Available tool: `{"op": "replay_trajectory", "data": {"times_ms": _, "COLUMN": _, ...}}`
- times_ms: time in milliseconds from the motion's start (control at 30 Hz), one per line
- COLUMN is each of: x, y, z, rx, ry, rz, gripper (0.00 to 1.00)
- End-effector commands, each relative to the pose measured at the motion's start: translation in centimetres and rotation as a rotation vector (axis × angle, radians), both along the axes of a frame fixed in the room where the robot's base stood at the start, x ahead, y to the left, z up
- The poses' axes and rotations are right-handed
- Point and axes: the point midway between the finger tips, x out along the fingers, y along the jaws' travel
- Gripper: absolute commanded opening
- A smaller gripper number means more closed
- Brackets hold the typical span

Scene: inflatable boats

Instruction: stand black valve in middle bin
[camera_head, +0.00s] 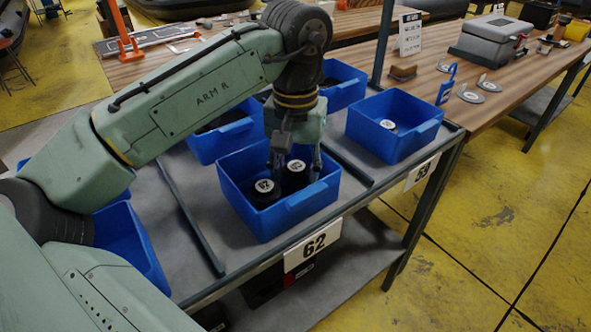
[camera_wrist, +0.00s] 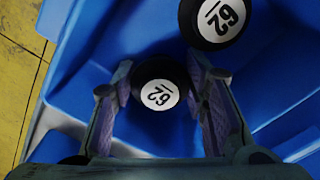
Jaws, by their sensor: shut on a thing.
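The middle bin (camera_head: 303,207) is blue and stands at the front of the table above a "62" label. My gripper (camera_head: 297,168) reaches down into it, shut on a black valve (camera_head: 295,175) with a white "62" top. In the wrist view my gripper (camera_wrist: 161,92) has one finger on each side of this held valve (camera_wrist: 160,94), whose white top faces up. A second black valve (camera_head: 265,191) stands in the same bin, close beside it; it also shows in the wrist view (camera_wrist: 216,22). The held valve's base is hidden, so I cannot tell if it touches the floor.
A blue bin (camera_head: 412,142) to the right holds a valve (camera_head: 388,125). Another blue bin (camera_head: 232,144) stands behind, and one (camera_head: 129,245) is at left, partly behind my arm. Rails (camera_head: 185,215) divide the table. A wooden workbench (camera_head: 497,98) stands beyond.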

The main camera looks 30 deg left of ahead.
Motion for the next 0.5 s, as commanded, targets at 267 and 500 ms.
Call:
{"op": "replay_trajectory", "data": {"times_ms": 267, "x": 0.0, "y": 0.01, "z": -0.21, "rx": 0.001, "ry": 0.0, "rz": 0.0, "gripper": 0.45}}
{"op": "replay_trajectory", "data": {"times_ms": 500, "x": -0.01, "y": 0.02, "z": -0.2, "rx": 0.001, "ry": 0.0, "rz": 0.0, "gripper": 0.61}}
